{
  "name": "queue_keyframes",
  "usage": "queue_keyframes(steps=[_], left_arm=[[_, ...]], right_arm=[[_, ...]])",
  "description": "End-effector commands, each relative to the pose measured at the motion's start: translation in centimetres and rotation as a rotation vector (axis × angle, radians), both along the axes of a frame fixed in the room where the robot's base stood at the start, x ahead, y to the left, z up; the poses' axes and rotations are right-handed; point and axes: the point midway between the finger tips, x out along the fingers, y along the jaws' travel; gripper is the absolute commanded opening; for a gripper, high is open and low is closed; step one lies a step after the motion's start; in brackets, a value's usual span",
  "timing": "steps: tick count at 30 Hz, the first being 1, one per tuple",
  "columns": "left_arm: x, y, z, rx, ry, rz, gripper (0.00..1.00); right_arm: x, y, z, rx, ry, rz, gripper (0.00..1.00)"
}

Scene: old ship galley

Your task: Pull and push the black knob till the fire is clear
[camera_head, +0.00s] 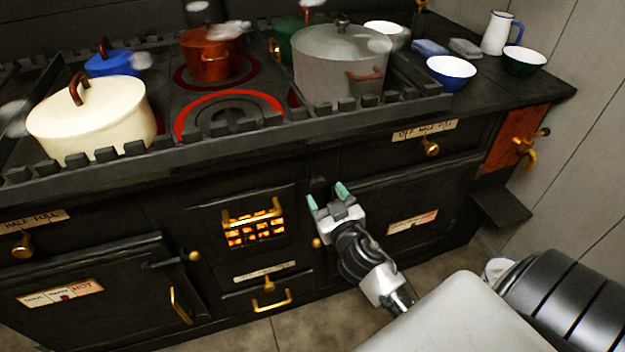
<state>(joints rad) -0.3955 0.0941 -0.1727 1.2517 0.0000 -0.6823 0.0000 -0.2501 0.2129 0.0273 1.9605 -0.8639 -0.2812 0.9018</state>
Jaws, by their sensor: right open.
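The fire (262,235) glows orange behind a barred grate in the middle of the black stove front. My right gripper (327,196) is just right of the fire door, with its two green-tipped fingers apart and pointing up at the stove front. It appears empty. A small dark shape (318,187) shows on the stove front near the fingertips; I cannot tell for sure whether it is the black knob. Part of the front behind the gripper is hidden. My left gripper is not in view.
A cream pot (95,120), a red pot (212,58) and a large grey pot (340,65) stand on the railed stove top. A brass handle (265,304) sticks out below the fire. A blue bowl (450,72) stands right. Floor shows before the stove.

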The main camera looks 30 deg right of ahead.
Motion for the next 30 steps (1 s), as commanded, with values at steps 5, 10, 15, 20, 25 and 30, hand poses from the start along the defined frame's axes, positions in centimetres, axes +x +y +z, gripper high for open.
queue_keyframes(steps=[5,10,15,20,25,30], left_arm=[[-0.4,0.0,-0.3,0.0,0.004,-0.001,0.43],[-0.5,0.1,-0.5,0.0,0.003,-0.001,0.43],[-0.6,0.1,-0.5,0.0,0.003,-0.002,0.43],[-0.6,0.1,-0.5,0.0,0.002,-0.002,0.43],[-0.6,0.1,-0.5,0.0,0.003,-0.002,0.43],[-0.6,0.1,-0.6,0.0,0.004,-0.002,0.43]], right_arm=[[3.4,-0.7,0.2,-0.002,-0.002,0.0,0.63],[5.4,-1.1,0.0,0.0,0.0,0.0,0.63],[6.1,-1.2,0.0,0.001,0.001,-0.001,0.63],[6.2,-1.2,0.0,0.001,0.002,-0.001,0.63],[6.1,-1.2,0.0,0.002,0.002,0.0,0.49],[6.1,-1.2,0.0,0.002,0.002,0.0,0.23]])
